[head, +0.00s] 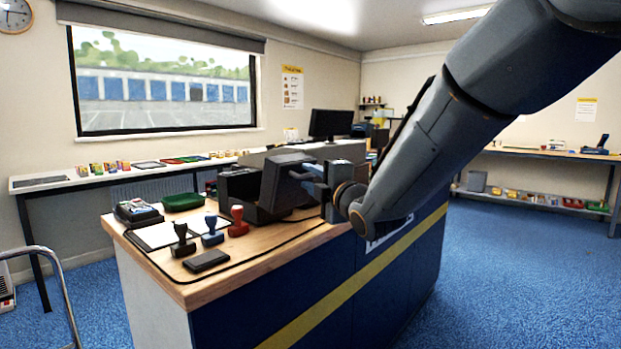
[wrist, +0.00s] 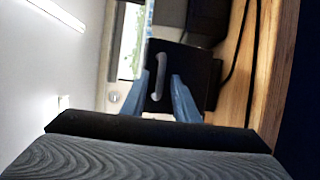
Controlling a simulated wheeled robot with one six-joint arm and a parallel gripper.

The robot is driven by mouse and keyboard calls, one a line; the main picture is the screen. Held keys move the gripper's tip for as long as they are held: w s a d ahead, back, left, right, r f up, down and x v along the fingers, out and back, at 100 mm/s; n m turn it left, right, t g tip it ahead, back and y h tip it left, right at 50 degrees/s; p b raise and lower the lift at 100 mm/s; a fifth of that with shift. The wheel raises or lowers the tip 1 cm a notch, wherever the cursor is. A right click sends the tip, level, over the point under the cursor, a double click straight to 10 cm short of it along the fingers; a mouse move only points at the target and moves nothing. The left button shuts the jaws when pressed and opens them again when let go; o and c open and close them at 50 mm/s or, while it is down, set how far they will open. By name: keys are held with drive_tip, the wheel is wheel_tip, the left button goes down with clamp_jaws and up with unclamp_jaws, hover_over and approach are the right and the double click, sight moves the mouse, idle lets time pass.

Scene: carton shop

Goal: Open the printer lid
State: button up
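The dark printer (head: 240,187) stands on the wooden counter, left of my arm. A dark slanted panel (head: 272,180), apparently its lid, faces my gripper (head: 307,176). I cannot tell whether the lid stands ajar. In the wrist view, the dark panel (wrist: 184,65) carries a pale grey bar handle (wrist: 158,77). The two blue-grey fingers of my gripper (wrist: 160,80) are spread apart, with the handle between their tips in the picture. I see no finger clearly touching it. My arm hides part of the counter behind the gripper.
Stamps (head: 211,230), an ink pad (head: 206,260), a white paper (head: 165,233), a card terminal (head: 137,212) and a green tray (head: 183,201) lie on the counter (head: 185,290), left of the printer. A monitor (head: 330,123) stands behind. Blue floor is free at the right.

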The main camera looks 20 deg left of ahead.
sight(289, 156)
drive_tip(key=shift+w+a, duration=0.15)
drive_tip(key=shift+c, duration=0.5)
clamp_jaws()
drive_tip(key=shift+a+r+p, duration=0.25)
drive_tip(key=shift+r+p, duration=0.3)
drive_tip(key=shift+p, duration=0.2)
drive_tip(key=shift+n+g+h, duration=0.3)
drive_tip(key=shift+g+h, duration=0.1)
drive_tip(key=shift+w+a+r, duration=0.25)
drive_tip(key=shift+a+r, duration=0.35)
drive_tip(key=shift+w+a+r, duration=0.3)
drive_tip(key=shift+a+r, duration=0.25)
drive_tip(key=shift+w+a+r, duration=0.25)
drive_tip(key=shift+a+r, duration=0.35)
